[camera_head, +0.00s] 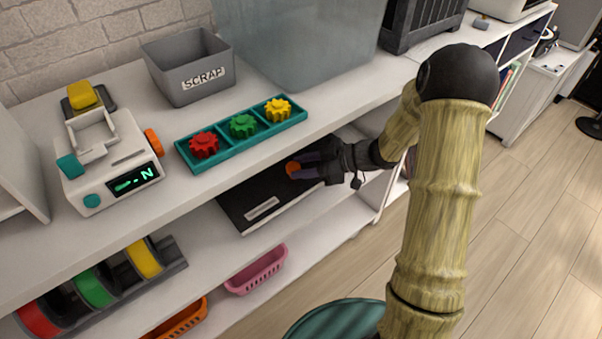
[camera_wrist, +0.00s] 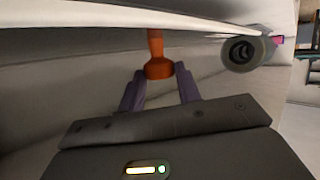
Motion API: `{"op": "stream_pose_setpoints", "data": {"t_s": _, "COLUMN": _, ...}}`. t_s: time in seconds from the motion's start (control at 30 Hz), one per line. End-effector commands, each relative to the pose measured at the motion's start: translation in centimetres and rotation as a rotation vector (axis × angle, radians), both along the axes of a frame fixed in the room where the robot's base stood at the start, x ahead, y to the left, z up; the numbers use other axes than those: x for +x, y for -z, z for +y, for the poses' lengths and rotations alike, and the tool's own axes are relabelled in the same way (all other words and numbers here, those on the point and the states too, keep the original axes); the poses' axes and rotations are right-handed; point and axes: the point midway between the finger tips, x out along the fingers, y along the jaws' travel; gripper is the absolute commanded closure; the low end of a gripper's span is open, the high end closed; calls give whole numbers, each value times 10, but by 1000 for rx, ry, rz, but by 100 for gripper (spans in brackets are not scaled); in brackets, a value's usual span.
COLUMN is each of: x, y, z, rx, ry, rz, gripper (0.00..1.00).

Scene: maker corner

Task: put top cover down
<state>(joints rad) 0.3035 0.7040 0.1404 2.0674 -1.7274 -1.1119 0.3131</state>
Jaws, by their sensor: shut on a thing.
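My gripper (camera_head: 308,166) is shut on an orange knob (camera_head: 293,167), in front of the white bench top's edge. In the wrist view my gripper (camera_wrist: 160,82) has its two purple fingers either side of the orange knob (camera_wrist: 157,66), whose stem runs up to a pale edge. A white machine (camera_head: 105,165) stands on the bench at the left, far from my gripper. It has a raised white frame (camera_head: 92,135), a yellow piece (camera_head: 83,95) behind, an orange side knob (camera_head: 154,142) and a lit display. I cannot tell which part is the top cover.
A teal tray (camera_head: 244,140) with red, green and yellow gears lies near the bench edge. A grey SCRAP bin (camera_head: 188,68) stands behind. A black labelled panel (camera_head: 240,207) is below my gripper. Colored spools (camera_head: 95,287) and a pink basket (camera_head: 256,270) are lower. A dark round part (camera_wrist: 242,52) sits right of the knob.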

Motion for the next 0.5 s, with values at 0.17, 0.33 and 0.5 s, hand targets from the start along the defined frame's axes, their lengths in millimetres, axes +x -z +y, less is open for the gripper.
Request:
{"op": "stream_pose_setpoints", "data": {"t_s": 0.17, "x": 8, "y": 12, "z": 6, "rx": 3, "ry": 0, "rz": -1, "gripper": 99}}
{"op": "stream_pose_setpoints", "data": {"t_s": 0.33, "x": 8, "y": 34, "z": 6, "rx": 2, "ry": 0, "rz": 0, "gripper": 99}}
{"op": "stream_pose_setpoints", "data": {"t_s": 0.5, "x": 8, "y": 35, "z": 6, "rx": 2, "ry": 0, "rz": -3, "gripper": 99}}
